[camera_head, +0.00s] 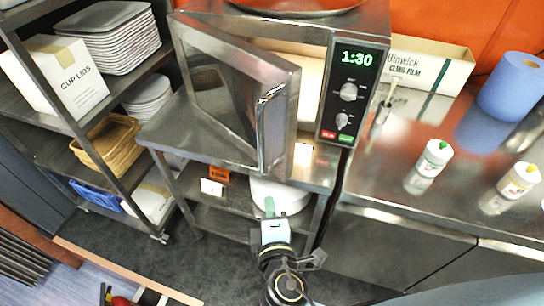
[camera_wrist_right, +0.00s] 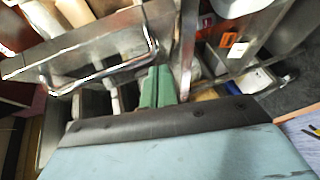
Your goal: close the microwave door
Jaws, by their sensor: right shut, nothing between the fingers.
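The microwave (camera_head: 328,28) stands on a steel counter with its display reading 1:30. Its door (camera_head: 225,85) hangs open, swung out toward me from the left side, with the interior partly visible behind it. The chrome door handle (camera_head: 265,115) is on the door's free edge; a chrome bar that looks like this handle (camera_wrist_right: 98,72) shows in the right wrist view. My right gripper (camera_head: 270,207) is below the door's free edge, with its green fingertips (camera_wrist_right: 157,88) together and empty. I cannot tell if it touches the door. My left gripper is in neither view.
A shelf rack with stacked plates (camera_head: 110,35) and a cup lids box (camera_head: 62,75) stands at left. White bottles (camera_head: 435,155) and a blue roll (camera_head: 511,85) are on the right counter. A lower shelf (camera_head: 215,222) lies under the microwave.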

